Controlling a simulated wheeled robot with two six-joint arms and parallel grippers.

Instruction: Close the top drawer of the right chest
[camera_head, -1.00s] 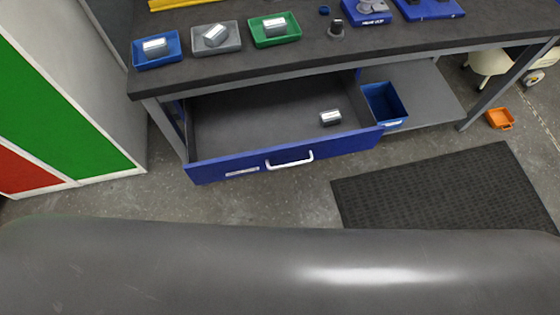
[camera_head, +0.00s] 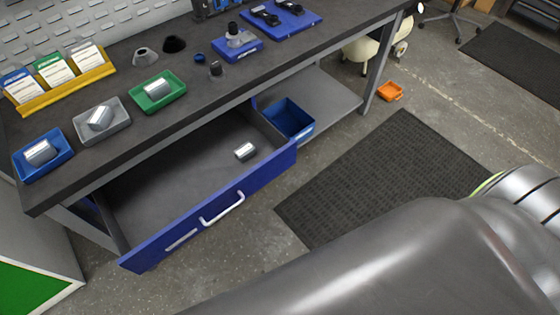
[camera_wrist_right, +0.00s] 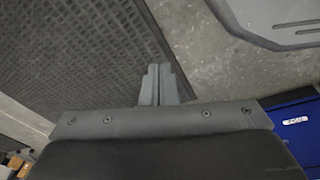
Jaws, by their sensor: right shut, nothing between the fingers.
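A wide blue drawer (camera_head: 268,184) under the workbench is pulled out in the head view. Its front has a white bar handle (camera_head: 222,208). One silver cylinder (camera_head: 245,151) lies inside on the dark drawer floor. My right gripper (camera_wrist_right: 158,72) shows in the right wrist view with its fingers together and nothing between them, above the floor beside a dark mat. It is apart from the drawer handle. Neither gripper shows in the head view. I see no separate right chest that I can tell for sure.
The workbench (camera_head: 300,52) carries blue, grey and green trays with silver cylinders. A blue bin (camera_head: 287,118) stands on the shelf right of the drawer.

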